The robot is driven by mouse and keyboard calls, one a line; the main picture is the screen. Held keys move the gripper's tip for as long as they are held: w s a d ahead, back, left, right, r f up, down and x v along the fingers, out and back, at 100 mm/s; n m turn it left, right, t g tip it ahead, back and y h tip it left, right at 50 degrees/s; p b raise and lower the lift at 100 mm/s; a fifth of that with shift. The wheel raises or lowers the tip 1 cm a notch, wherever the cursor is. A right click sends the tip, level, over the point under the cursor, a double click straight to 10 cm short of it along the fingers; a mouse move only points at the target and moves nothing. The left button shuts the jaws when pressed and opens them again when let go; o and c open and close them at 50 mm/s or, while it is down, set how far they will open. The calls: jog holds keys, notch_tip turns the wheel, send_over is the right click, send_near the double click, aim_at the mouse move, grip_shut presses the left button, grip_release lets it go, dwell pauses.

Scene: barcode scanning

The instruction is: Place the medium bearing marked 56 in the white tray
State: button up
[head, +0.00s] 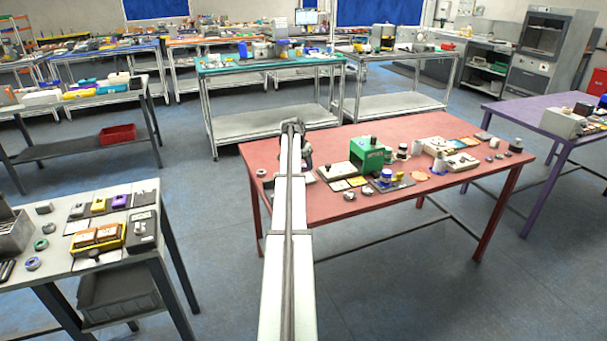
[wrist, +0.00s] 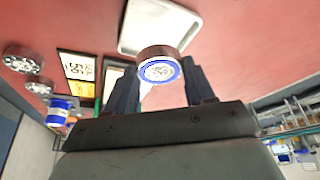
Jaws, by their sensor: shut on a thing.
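In the wrist view my gripper (wrist: 158,76) is shut on a round metal bearing (wrist: 160,52) with a blue ring and a printed white face. The print looks like a two-digit number, but I cannot read it surely. The white tray (wrist: 130,40) lies on the red table just beyond the bearing and looks empty where it shows. The bearing overlaps the tray's near edge in the picture; I cannot tell the height between them. In the head view my arm hides the held bearing and most of the tray's area.
Two more bearings (wrist: 22,58) lie at the left in the wrist view, near number cards (wrist: 78,68) and a blue-and-white cylinder (wrist: 60,108). On the red table (head: 400,232) in the head view, a green block (head: 367,155) and several small items stand right of my arm.

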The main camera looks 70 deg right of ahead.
jog(key=shift+f, duration=2.3)
jog(key=shift+f, duration=0.1)
jog(key=o, duration=1)
jog(key=shift+c, duration=0.2)
jog(key=v, duration=1.2)
jog(key=shift+w, duration=0.1)
